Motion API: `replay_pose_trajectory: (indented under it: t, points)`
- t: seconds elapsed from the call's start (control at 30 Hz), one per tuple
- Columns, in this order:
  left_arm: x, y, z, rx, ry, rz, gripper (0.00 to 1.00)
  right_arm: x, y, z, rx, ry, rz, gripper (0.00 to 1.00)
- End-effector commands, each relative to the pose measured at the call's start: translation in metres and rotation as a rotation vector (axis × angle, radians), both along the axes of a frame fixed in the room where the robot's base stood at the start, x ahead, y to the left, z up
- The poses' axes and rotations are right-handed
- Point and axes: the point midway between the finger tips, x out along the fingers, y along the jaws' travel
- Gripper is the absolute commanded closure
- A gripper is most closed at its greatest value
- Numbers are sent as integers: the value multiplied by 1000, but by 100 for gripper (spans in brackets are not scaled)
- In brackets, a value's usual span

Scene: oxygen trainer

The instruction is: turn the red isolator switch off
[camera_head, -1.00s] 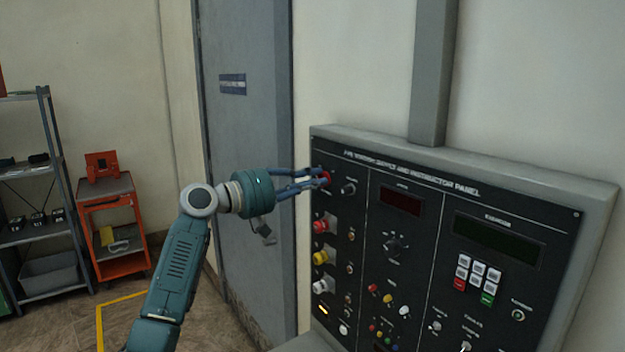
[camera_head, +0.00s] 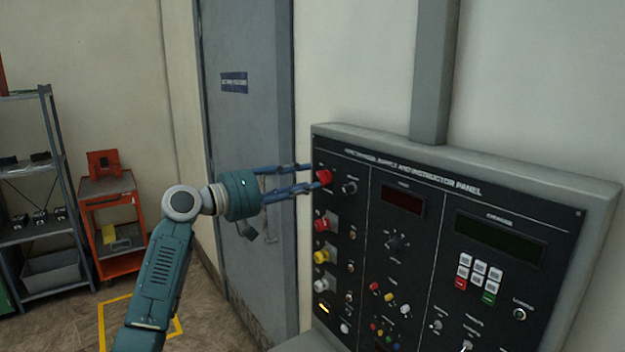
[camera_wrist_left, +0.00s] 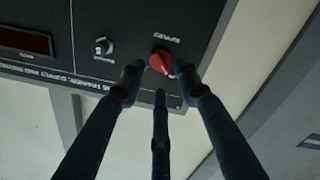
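The red isolator switch (camera_head: 323,176) is a round red knob at the upper left corner of the dark instructor panel (camera_head: 385,275). It also shows in the left wrist view (camera_wrist_left: 161,62), with its raised grip slanted. My left gripper (camera_head: 313,177) points at it from the left, fingertips close to its front. In the left wrist view my three fingers (camera_wrist_left: 160,78) are spread, with a gap between them, and the knob shows just beyond the tips. They do not look closed on it; whether a tip touches it I cannot tell. My right gripper is out of view.
Below the switch are red (camera_head: 321,224), yellow (camera_head: 320,256) and white (camera_head: 319,286) connectors. A small black knob (camera_head: 349,187) sits close to its right. A grey door (camera_head: 245,130) is behind my left arm. An orange cart (camera_head: 115,230) and a shelf (camera_head: 40,240) stand far left.

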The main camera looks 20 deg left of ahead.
Motion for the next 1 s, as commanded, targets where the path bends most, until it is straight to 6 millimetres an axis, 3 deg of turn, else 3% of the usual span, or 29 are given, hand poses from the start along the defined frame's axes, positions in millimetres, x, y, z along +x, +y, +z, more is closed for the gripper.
replay_pose_trajectory:
  t: [0.2, 0.4, 1.0]
  points:
    - [-38, 32, -1, 1, 2, 4, 67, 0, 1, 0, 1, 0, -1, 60]
    - [-60, 48, -1, 0, 1, 1, 67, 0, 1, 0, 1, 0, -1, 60]
    - [-67, 53, 0, -1, 1, 0, 67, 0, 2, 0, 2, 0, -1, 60]
